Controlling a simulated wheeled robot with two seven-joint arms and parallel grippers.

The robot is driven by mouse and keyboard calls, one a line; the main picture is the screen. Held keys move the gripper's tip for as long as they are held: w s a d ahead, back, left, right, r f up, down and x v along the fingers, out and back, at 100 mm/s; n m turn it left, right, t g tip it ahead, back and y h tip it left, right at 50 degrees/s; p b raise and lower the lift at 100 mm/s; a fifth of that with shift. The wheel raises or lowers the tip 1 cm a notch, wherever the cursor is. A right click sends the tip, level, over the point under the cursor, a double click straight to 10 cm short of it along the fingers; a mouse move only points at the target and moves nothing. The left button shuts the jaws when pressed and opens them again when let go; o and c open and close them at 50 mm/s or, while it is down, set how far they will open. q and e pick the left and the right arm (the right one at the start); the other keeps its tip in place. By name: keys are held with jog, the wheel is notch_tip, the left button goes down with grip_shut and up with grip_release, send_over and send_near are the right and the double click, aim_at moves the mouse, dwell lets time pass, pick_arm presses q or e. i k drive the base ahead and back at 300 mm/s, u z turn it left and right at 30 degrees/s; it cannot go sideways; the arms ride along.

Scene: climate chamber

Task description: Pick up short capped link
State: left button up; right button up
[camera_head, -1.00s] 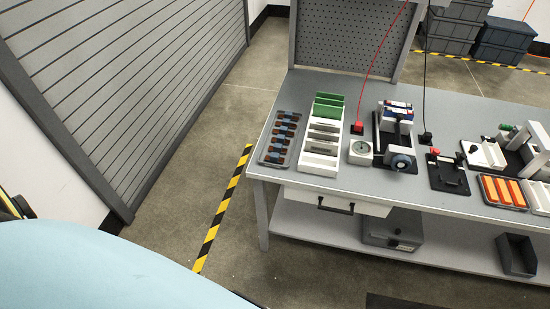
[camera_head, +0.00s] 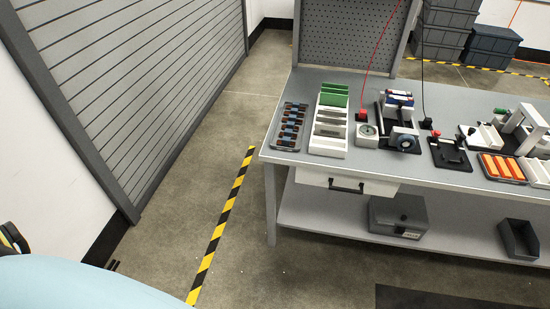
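A grey tray (camera_head: 276,140) at the left end of the workbench holds a column of several small dark pieces (camera_head: 292,121) with blue and brown parts. They look like capped links, but they are too small to tell which is the short one. More blue-and-dark pieces (camera_head: 399,98) lie on a black and white fixture (camera_head: 405,138) further right.
The grey workbench (camera_head: 440,177) has a drawer (camera_head: 345,183) and a lower shelf (camera_head: 330,215) with a grey box (camera_head: 398,214). A white rack (camera_head: 328,150) stands right of the tray. Yellow-black tape (camera_head: 222,222) marks the open floor. A slatted shutter (camera_head: 150,80) stands left.

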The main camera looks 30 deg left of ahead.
aim_at(286, 142)
jog(key=z, duration=0.05)
jog(key=k, duration=0.7)
jog(key=u, duration=0.75)
jog(key=i, duration=1.75)
jog(key=z, duration=0.75)
